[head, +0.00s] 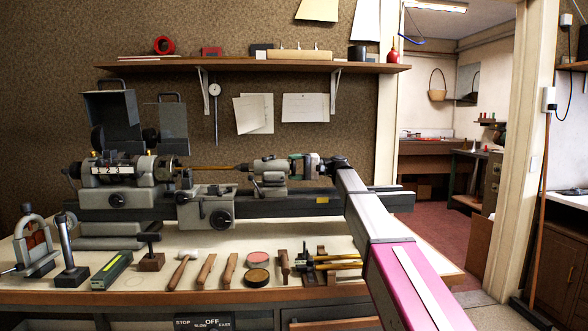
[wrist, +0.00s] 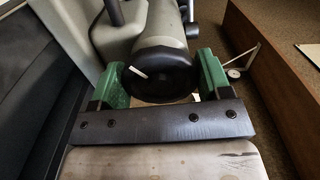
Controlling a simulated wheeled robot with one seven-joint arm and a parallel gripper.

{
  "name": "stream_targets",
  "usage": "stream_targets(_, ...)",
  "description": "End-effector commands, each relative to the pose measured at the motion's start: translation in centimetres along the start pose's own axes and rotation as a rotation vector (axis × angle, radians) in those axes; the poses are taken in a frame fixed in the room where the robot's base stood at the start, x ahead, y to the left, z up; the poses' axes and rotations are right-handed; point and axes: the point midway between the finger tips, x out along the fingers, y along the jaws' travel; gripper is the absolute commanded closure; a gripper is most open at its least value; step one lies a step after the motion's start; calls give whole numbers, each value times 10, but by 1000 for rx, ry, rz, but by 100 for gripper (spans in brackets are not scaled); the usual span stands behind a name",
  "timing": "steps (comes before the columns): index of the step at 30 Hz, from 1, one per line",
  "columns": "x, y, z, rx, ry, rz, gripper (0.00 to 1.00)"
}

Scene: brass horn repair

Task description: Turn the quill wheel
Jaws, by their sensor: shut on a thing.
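The lathe's tailstock (head: 268,172) stands on the bed toward its right end, and its grey body (wrist: 165,25) fills the top middle of the wrist view. The quill wheel (wrist: 160,84) is a dark round handwheel at the tailstock's end, with a short white peg or mark on its upper left. My gripper (head: 306,166) reaches it from the right. In the wrist view the green fingers of my gripper (wrist: 164,76) lie on either side of the wheel, shut on it. In the head view the wheel is mostly hidden by the fingers.
A thin brass rod (head: 210,167) runs from the headstock (head: 125,172) to the tailstock. The carriage (head: 205,205) sits between them. A wall shelf (head: 250,65) hangs above.

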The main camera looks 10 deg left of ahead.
Motion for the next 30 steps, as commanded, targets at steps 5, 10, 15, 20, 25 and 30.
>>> stream_targets(5,-1,1,0,4,1,2,53)
stream_targets(10,-1,1,0,3,1,2,53)
stream_targets(15,0,0,0,2,1,2,4)
stream_targets(20,0,0,0,2,0,1,4)
stream_targets(25,-7,0,0,2,1,1,4)
stream_targets(30,-33,0,-1,2,3,0,4)
